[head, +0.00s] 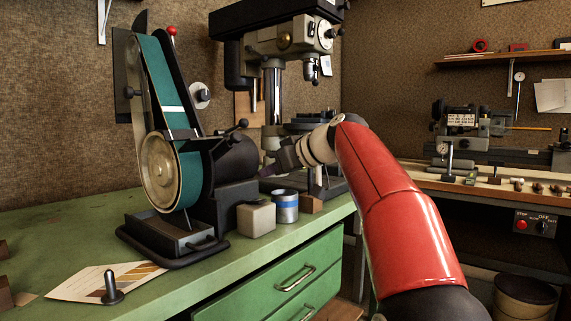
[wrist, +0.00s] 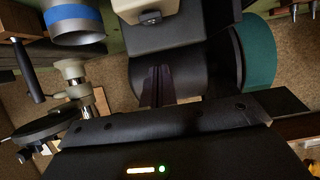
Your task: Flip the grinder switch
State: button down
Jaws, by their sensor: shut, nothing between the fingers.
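The belt grinder (head: 185,170) stands on the green bench, with a teal belt and a dark motor body. A beige box (head: 256,218) sits at its right foot; in the wrist view it (wrist: 125,18) is at the top edge and carries a small dark switch (wrist: 150,17). Which way the switch is set is too small to tell. My gripper (head: 272,170) is at the right of the grinder's motor, above the beige box and apart from it. In the wrist view my gripper (wrist: 158,70) is shut and empty, in front of the dark motor body.
A blue-banded tin (head: 285,206) stands right of the beige box, with a wooden block (head: 312,205) beside it. The drill press (head: 275,90) rises behind my gripper.

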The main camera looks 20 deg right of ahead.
aim_at(263, 200)
jog(key=shift+x, duration=1.1)
notch_tip(263, 200, down, 3)
jog(key=shift+r+b, duration=0.15)
jog(key=shift+b, duration=0.3)
jog(key=shift+s+d+f, duration=0.15)
jog(key=shift+f, duration=0.6)
jog(key=f+b, duration=0.2)
jog(key=b, duration=0.3)
jog(key=shift+s+d+t+y, duration=0.1)
jog(key=shift+t+y, duration=0.2)
jog(key=shift+t, duration=0.1)
jog(key=shift+r, duration=0.5)
jog(key=shift+r+p, duration=0.75)
jog(key=shift+r, duration=0.05)
